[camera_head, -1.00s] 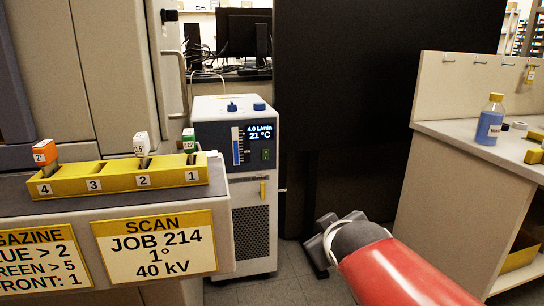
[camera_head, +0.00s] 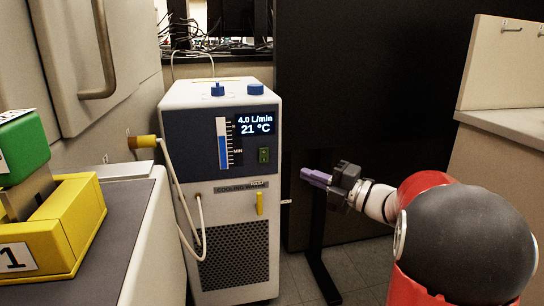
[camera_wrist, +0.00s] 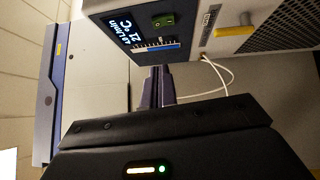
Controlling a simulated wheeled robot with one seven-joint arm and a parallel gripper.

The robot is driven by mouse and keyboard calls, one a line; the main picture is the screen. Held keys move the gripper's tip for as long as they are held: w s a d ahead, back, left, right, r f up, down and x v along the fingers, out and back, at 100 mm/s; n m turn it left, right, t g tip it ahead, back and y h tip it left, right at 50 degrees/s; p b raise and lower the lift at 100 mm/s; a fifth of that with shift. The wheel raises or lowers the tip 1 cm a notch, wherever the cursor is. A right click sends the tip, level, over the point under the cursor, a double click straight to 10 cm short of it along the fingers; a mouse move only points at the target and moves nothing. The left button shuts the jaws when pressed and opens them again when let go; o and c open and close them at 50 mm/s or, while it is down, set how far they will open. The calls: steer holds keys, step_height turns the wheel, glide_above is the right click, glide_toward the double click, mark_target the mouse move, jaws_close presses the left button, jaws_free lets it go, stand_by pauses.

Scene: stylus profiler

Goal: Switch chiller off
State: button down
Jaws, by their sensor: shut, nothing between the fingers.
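The chiller (camera_head: 222,180) is a white cabinet with a dark blue front panel, straight ahead in the head view. Its display reads 4.0 L/min and 21 °C. A green rocker switch (camera_head: 263,155) sits on the panel below the display; it also shows in the wrist view (camera_wrist: 163,20). A yellow handle (camera_head: 259,203) is lower on the front. My gripper (camera_head: 305,175) is right of the chiller at about switch height, pointing left, its purple fingers together and empty. In the wrist view the fingers (camera_wrist: 157,80) point toward the panel and are apart from the switch.
A yellow magazine (camera_head: 60,235) with a green-topped piece stands on a bench at left. A white hose (camera_head: 183,200) loops from a yellow fitting to the chiller front. A black panel stands behind my arm; a bench (camera_head: 510,120) is at right.

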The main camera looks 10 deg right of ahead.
steer(key=shift+d+f+n, duration=0.1)
steer(key=shift+f+n, duration=0.2)
steer(key=shift+w, duration=0.1)
glide_toward(264, 155)
steer(key=w+a+r, duration=0.1)
steer(key=w+a, duration=0.2)
steer(key=a, duration=0.2)
steer(key=shift+w+r, duration=0.15)
steer(key=shift+w, duration=0.5)
